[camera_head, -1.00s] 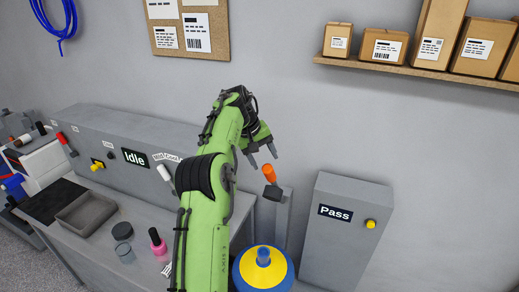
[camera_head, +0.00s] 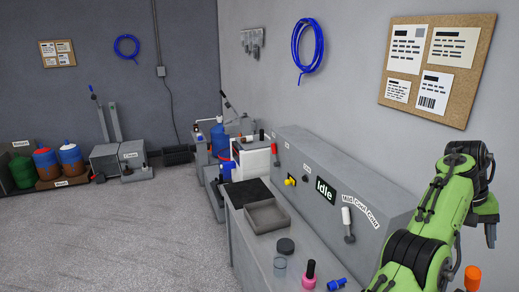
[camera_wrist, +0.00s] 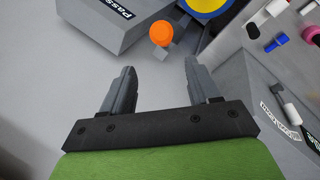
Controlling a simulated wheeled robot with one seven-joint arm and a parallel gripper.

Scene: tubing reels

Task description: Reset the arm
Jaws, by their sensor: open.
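My green arm stands at the right edge of the head view, and my gripper (camera_head: 491,232) points down there, partly cut off by the arm's pose. In the wrist view my gripper (camera_wrist: 160,85) shows two grey fingers spread well apart with nothing between them. Beyond the fingertips is an orange knob (camera_wrist: 161,33), apart from them. The orange knob also shows in the head view (camera_head: 472,279), below the gripper at the bottom right.
A grey machine with an Idle sign (camera_head: 325,190) and a white-handled lever (camera_head: 347,222) stands left of my arm. Open floor (camera_head: 150,225) is at left.

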